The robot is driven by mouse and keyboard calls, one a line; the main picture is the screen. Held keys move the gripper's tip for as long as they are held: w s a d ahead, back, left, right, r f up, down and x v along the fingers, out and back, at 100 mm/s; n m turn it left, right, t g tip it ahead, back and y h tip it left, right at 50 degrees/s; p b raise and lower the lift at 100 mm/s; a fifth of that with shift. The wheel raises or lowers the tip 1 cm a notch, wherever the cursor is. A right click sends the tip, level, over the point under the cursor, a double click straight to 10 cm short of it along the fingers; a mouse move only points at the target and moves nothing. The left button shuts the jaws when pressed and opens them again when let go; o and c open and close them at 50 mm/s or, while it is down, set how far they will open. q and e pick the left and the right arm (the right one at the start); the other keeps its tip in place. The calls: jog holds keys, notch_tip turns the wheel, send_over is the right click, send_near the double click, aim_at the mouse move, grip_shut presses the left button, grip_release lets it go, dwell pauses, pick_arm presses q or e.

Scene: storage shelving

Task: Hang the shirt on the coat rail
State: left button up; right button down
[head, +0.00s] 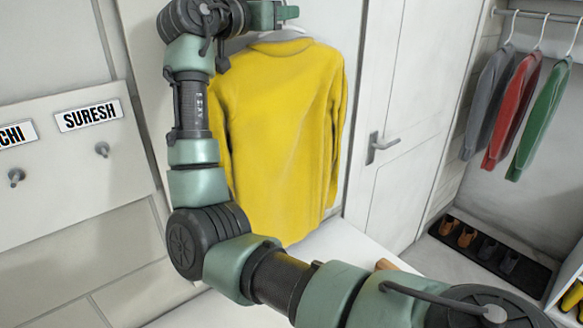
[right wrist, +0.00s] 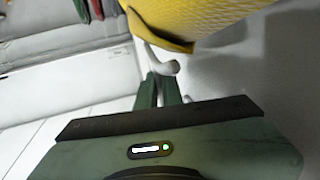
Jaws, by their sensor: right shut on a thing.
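The yellow shirt (head: 280,130) hangs upright on a white hanger in the upper middle of the head view. My right gripper (head: 287,13) is at the top of the shirt, above its collar. In the right wrist view, its green fingers (right wrist: 163,88) are shut on the white hanger (right wrist: 160,60), and part of the yellow shirt (right wrist: 195,18) shows beyond them. The coat rail (head: 535,14) is at the upper right of the head view, well apart from the shirt. My left gripper is not in view.
Grey (head: 487,95), red (head: 514,105) and green (head: 541,115) garments hang on the rail. Shoes stand on a dark mat (head: 500,262) below. A white door (head: 405,100) lies between shirt and rail. Wall hooks (head: 102,149) with name signs are at left.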

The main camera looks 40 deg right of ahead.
send_over(256, 45)
dwell(1.0)
dwell(0.3)
